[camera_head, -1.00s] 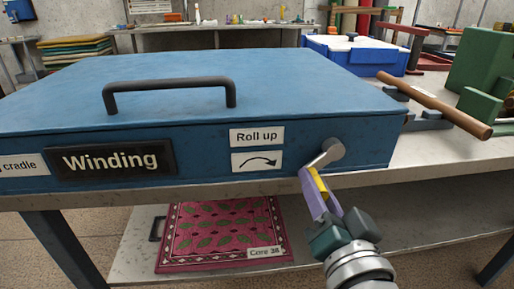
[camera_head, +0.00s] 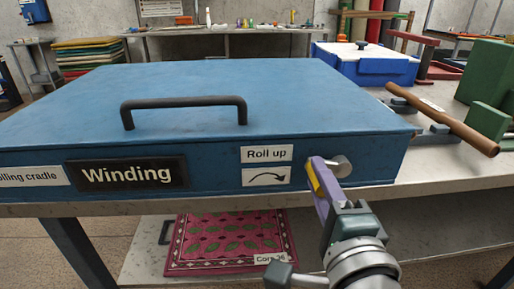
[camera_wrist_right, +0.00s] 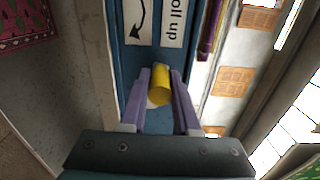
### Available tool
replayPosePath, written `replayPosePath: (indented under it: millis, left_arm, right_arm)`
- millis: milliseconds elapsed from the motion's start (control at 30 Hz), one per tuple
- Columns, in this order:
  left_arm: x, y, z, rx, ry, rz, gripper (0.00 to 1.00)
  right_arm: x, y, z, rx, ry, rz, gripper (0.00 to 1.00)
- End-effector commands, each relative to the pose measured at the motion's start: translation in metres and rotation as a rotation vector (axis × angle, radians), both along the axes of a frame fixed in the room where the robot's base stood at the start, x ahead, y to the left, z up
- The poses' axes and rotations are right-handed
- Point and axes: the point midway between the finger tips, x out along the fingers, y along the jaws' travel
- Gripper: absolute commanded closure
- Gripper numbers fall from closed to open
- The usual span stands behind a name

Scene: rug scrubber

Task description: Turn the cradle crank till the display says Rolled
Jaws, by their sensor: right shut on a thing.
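The blue rolling cradle (camera_head: 210,90) stands on the bench with its lid shut. Its black display (camera_head: 126,174) reads "Winding". The crank's metal hub (camera_head: 342,168) is at the right end of the front face. My right gripper (camera_head: 316,172) is shut on the crank's yellow handle, left of the hub and slightly lower. The wrist view shows the yellow handle (camera_wrist_right: 152,84) between the two purple fingers. The fingers hide much of the crank arm. My left gripper is not in view.
A "Roll up" label (camera_head: 267,153) sits above a clockwise curved-arrow label (camera_head: 266,177). A wooden roller (camera_head: 440,118) rests at the right. A blue-white box (camera_head: 365,65) stands behind. A patterned red rug (camera_head: 225,240) lies on the lower shelf.

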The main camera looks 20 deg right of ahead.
Motion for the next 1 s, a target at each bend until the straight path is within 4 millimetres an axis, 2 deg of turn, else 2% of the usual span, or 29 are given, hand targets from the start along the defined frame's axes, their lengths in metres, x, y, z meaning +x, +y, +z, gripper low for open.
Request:
replayPosePath:
  millis: [600,1000]
  left_arm:
    - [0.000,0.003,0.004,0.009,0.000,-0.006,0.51]
    - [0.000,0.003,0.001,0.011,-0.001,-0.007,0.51]
  right_arm:
    - [-0.003,-0.015,0.027,0.559,-0.138,0.001,1.00]
    - [-0.006,-0.025,0.034,0.809,-0.196,0.000,1.00]
